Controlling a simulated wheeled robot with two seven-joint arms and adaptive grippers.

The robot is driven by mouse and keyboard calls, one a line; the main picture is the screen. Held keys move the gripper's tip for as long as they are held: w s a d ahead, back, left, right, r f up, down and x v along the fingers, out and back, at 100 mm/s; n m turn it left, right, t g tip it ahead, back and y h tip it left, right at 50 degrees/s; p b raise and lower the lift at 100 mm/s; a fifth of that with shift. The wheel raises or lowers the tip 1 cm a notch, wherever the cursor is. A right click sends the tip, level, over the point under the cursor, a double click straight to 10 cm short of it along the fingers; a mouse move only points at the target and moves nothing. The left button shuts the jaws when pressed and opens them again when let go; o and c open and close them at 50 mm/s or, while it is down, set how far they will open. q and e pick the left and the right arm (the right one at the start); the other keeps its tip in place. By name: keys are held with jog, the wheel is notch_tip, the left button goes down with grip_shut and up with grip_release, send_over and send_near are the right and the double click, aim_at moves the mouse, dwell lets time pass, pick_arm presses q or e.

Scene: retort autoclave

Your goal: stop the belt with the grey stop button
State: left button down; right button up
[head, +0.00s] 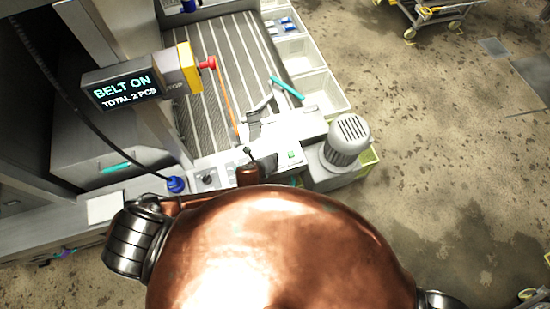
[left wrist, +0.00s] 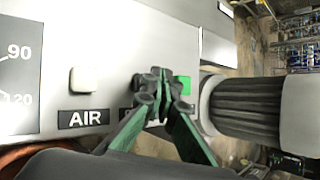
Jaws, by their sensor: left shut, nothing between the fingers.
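In the left wrist view, my left gripper (left wrist: 160,93) is shut and empty, its fingertips in front of the white control panel (left wrist: 110,35). The fingers cover the spot above a second dark label, so I see no grey stop button there and cannot tell whether the tips touch one. A green button (left wrist: 184,85) shows just right of the fingertips. A pale square button (left wrist: 83,80) sits above the AIR label, left of the fingers. In the head view, the left gripper is small and dark at the panel, left of the green button (head: 291,154). My right gripper is out of view.
The display (head: 122,92) reads BELT ON, TOTAL 2 PCS. A red mushroom button (head: 208,63) on a yellow box stands beside it. The striped belt (head: 220,60) lies behind the panel. A grey motor (head: 347,140) is right of the panel. Open floor lies further right.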

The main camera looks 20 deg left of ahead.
pick_arm(q)
jog(key=shift+f, duration=0.75)
dwell(0.7)
jog(key=shift+r, duration=0.1)
jog(key=shift+r+p, duration=0.9)
jog(key=shift+r, duration=0.1)
notch_tip(320, 180, up, 5)
jog(key=p, duration=0.5)
jog(key=shift+p, duration=0.35)
jog(key=shift+s, duration=0.1)
dwell(0.4)
